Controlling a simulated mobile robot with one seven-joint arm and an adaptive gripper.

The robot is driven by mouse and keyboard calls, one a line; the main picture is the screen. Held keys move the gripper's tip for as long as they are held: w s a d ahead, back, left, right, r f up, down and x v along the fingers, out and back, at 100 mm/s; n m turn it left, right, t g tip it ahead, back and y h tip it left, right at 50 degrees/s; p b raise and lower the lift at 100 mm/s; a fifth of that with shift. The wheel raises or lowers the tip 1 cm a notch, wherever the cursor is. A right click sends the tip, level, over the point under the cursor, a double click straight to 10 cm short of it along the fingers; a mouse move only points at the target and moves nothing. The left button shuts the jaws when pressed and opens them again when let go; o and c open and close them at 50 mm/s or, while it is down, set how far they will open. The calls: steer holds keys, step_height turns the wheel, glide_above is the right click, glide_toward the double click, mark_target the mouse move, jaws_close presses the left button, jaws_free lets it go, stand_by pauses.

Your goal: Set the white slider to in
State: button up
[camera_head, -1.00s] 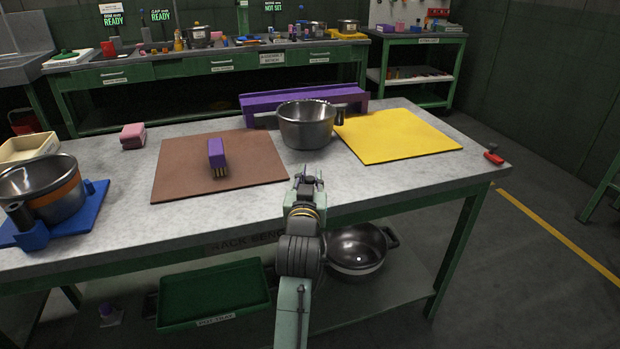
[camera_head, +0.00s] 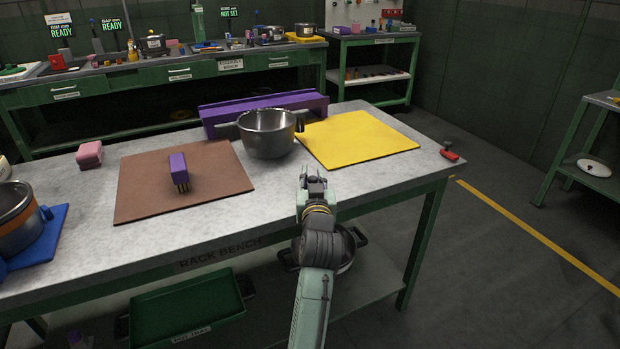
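I cannot make out a white slider anywhere in this view. My gripper (camera_head: 313,173) is above the front edge of the rack bench (camera_head: 276,197), in front of the steel pot. Its small fingertips look apart with nothing between them. The gripper is seen from behind, so the detail is small.
A white round lid (camera_head: 594,168) lies on a stand at right.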

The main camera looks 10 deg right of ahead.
steer(key=o, duration=0.4)
steer(key=shift+d, duration=0.3)
steer(key=shift+s+a, duration=0.1)
steer(key=s, duration=0.8)
steer(key=s+a, duration=0.1)
steer(key=s, duration=0.2)
steer(key=shift+s, duration=0.4)
